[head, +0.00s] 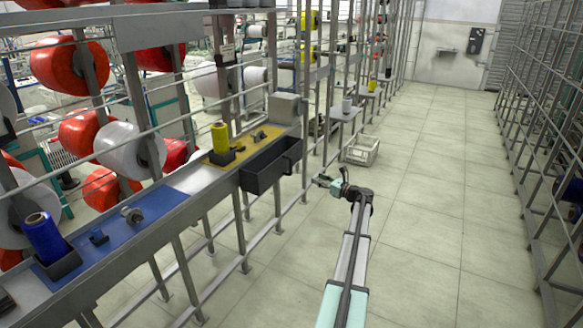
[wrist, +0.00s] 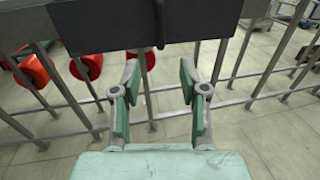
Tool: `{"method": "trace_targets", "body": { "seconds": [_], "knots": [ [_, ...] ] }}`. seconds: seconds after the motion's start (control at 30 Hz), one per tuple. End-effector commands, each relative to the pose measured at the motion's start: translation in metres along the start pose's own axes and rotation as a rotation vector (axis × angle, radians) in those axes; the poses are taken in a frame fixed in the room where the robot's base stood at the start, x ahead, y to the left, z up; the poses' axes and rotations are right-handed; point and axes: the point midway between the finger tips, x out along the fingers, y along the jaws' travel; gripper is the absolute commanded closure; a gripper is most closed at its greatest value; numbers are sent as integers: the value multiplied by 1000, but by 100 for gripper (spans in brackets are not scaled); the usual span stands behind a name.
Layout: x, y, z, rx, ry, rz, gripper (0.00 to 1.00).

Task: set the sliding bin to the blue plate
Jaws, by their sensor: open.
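The sliding bin (head: 262,172) is a dark grey open box on the front side of the bench, beside the yellow plate (head: 222,164). A dark handle-like part (head: 291,160) shows at its right end. The blue plate (head: 165,202) lies further left and nearer on the bench. My gripper (head: 322,181) is to the right of the bin, a little lower, over the aisle. It is open and empty. In the wrist view, the bin's dark wall (wrist: 100,25) fills the top, beyond the open fingers (wrist: 160,78); they appear apart from it.
A blue bobbin (head: 42,237) stands in a holder on the blue plate, and a yellow bobbin (head: 220,136) on the yellow plate. A grey box (head: 284,109) stands at the bench's far end. A pale crate (head: 360,151) sits on the floor. The aisle floor (head: 430,200) is clear.

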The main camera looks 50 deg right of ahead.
Motion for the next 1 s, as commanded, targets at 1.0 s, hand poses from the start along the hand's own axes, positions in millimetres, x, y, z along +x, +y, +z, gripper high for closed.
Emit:
{"method": "trace_targets", "body": {
  "seconds": [1.0],
  "knots": [
    [163,-1,0,-1,2,1,57]
  ]
}}
